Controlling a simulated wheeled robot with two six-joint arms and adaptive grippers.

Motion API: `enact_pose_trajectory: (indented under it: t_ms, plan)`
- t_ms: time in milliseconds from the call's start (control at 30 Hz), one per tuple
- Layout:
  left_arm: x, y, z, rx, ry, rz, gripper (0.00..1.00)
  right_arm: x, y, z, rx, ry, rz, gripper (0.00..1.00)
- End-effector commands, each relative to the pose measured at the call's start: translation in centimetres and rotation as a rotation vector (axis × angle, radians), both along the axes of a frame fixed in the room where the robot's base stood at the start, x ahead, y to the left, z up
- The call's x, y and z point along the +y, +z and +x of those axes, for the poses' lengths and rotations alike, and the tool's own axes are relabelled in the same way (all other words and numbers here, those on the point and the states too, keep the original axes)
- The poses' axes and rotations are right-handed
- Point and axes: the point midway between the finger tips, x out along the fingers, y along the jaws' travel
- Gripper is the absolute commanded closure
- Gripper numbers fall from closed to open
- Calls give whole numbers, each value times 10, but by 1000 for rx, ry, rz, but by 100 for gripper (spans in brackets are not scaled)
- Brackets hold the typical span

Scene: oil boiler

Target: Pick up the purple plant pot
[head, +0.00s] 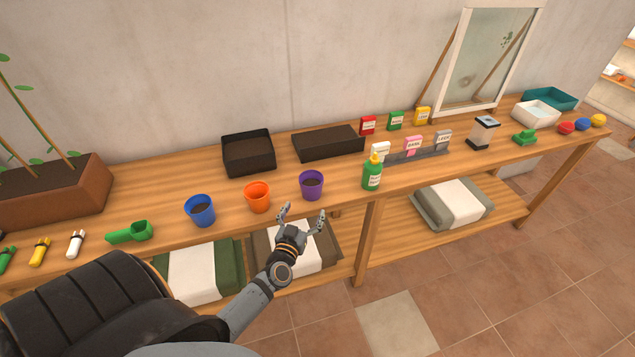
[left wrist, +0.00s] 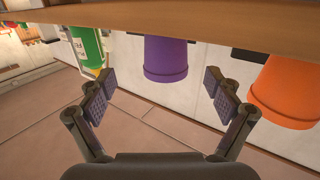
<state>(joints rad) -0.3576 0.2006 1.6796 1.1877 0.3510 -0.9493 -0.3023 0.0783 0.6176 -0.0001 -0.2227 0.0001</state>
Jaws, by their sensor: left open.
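In the left wrist view, which appears upside down, the purple pot (left wrist: 166,60) shows beyond and between the two spread fingers of the gripper (left wrist: 159,78). The fingers look apart from the pot. My right gripper is not in view.
An orange pot (head: 258,197) stands close to the left of the purple one, with a blue pot (head: 200,211) further left. A green bottle (head: 372,171) stands to the right. Black trays (head: 328,143) lie behind. The bench's front edge (left wrist: 230,22) runs near the gripper.

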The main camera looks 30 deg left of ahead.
Motion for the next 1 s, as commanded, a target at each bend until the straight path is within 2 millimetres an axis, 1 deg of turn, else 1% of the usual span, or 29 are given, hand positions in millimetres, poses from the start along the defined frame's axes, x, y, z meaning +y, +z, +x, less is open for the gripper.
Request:
enact_pose_trajectory:
  t_ms: [67,133,300,400,633,800,900,1000]
  plan:
    - [2,1,0,-3,8,1,9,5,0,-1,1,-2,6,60]
    - [3,0,4,-4,7,1,9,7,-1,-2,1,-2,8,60]
    - [11,-1,33,-5,6,1,9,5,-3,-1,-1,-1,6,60]
    - [15,-2,46,-4,6,1,9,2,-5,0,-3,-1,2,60]
    - [18,-3,55,-3,5,1,9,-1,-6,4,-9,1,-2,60]
    - [33,-7,80,-4,6,3,9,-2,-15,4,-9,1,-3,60]
    - [35,-8,94,-3,5,0,9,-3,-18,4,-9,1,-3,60]
    - [37,-7,99,-2,5,0,9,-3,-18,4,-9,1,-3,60]
